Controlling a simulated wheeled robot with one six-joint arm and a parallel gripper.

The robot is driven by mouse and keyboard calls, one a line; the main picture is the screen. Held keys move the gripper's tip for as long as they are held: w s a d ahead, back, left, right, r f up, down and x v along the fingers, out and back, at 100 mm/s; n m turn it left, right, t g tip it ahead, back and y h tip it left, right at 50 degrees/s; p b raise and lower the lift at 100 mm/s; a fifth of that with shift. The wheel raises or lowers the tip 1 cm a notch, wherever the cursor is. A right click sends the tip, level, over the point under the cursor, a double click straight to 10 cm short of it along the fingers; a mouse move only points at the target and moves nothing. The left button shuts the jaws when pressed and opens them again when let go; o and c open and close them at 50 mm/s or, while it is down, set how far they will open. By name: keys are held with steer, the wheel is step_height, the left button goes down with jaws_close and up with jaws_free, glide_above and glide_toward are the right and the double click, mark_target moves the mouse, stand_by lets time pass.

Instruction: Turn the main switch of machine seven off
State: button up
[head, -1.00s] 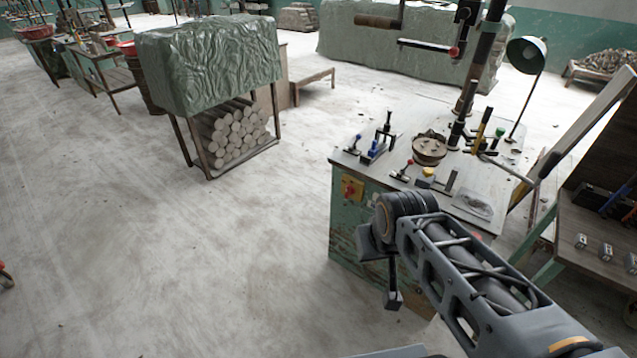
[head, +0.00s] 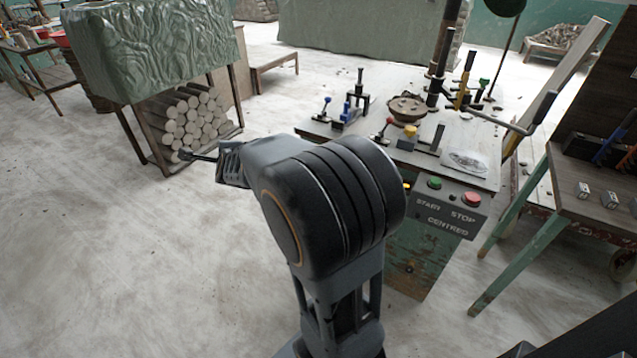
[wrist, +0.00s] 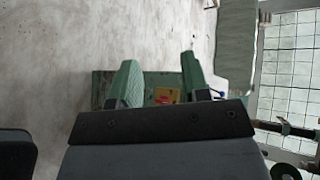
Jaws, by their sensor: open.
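The main switch, a yellow plate with a red knob, shows in the wrist view (wrist: 166,96) on the green side of a machine cabinet (wrist: 150,82). It lies between my gripper's two fingers as seen there, beyond them and partly cut off by the gripper body; its knob's angle is too small to tell. My gripper (wrist: 160,62) is open and empty, with green pads on its fingers. In the head view my dark arm hides the switch side of the cabinet (head: 408,255). No machine number is readable.
A panel with a green START button (head: 434,183) and a red STOP button (head: 472,199) sits on the cabinet front. Clamps and tools stand on its top. A wooden side table (head: 585,200) is close at right. A log rack (head: 190,118) stands at left; open floor lies between.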

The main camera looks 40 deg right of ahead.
steer(key=s+d+f+m+g+h+b, duration=0.2)
steer(key=d+f+m+g+h+b, duration=0.85)
steer(key=d+f+m, duration=1.35)
steer(key=shift+w+d+r+m+t+h+b, duration=0.4)
steer(key=shift+w+d+r+h+b, duration=0.15)
steer(key=shift+d, duration=1.25)
steer(key=shift+w+d+r+m+t+h+b, duration=0.4)
steer(key=shift+d+r, duration=0.2)
steer(key=shift+d, duration=1.25)
steer(key=shift+w+d+r+m+t+h+b, duration=0.4)
steer(key=shift+d+r+t+h+b, duration=0.15)
steer(key=shift+d, duration=1.25)
jaws_close()
